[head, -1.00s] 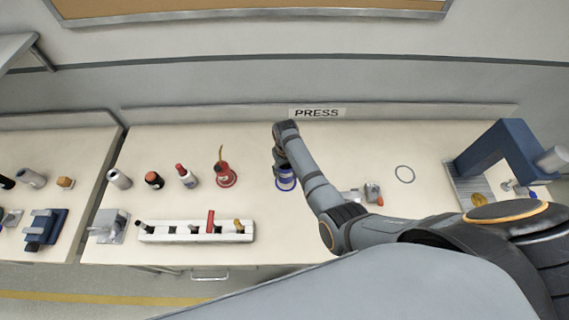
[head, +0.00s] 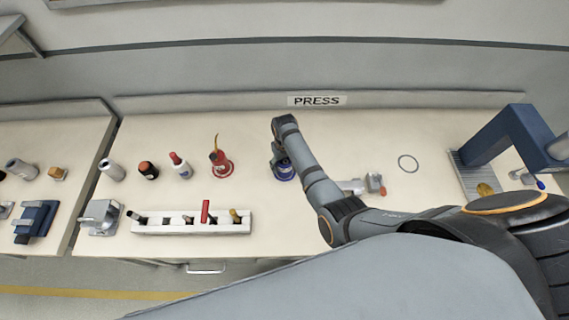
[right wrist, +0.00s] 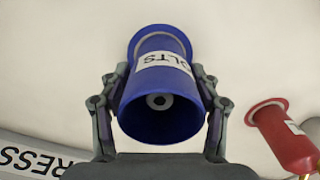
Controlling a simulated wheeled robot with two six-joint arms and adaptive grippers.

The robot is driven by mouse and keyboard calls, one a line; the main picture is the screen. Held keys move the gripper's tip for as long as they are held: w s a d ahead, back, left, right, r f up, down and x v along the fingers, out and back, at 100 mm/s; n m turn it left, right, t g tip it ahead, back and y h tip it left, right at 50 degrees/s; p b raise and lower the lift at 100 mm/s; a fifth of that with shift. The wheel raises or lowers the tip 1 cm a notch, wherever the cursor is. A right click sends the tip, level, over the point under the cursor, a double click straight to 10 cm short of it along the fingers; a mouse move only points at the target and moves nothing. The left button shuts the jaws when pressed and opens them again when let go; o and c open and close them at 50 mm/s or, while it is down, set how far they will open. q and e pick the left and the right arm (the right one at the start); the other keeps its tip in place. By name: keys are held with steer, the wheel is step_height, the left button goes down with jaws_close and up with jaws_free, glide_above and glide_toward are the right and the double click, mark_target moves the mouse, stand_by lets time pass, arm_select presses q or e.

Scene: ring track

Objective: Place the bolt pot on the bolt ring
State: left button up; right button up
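The bolt pot (right wrist: 160,95) is blue, with a white label reading "…OLTS" and a wide flange. In the head view the pot (head: 284,172) stands out at the centre of the bench, partly hidden by my right gripper (head: 281,152). In the right wrist view my right gripper (right wrist: 160,75) has a finger along each side of the pot, seemingly in contact. I cannot tell whether the pot is clear of the bench. A thin dark ring outline (head: 408,155) on the bench to the right is empty. My left gripper is not in view.
A red pot (head: 220,168) stands left of the bolt pot, with bottles (head: 180,165) beyond it. A white rack (head: 180,223) lies at the front. A blue press (head: 500,135) stands at the right. A small grey part (head: 375,183) lies between pot and ring.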

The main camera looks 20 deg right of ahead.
steer(key=shift+o, duration=0.4)
steer(key=shift+r, duration=0.4)
step_height(320, 180, up, 7)
steer(key=p, duration=0.7)
steer(key=shift+w+r, duration=0.1)
steer(key=shift+r, duration=0.05)
steer(key=shift+r+b, duration=0.4)
steer(key=shift+b, duration=0.05)
step_height(320, 180, up, 3)
steer(key=shift+f, duration=0.1)
steer(key=shift+r, duration=0.4)
steer(key=shift+f, duration=0.1)
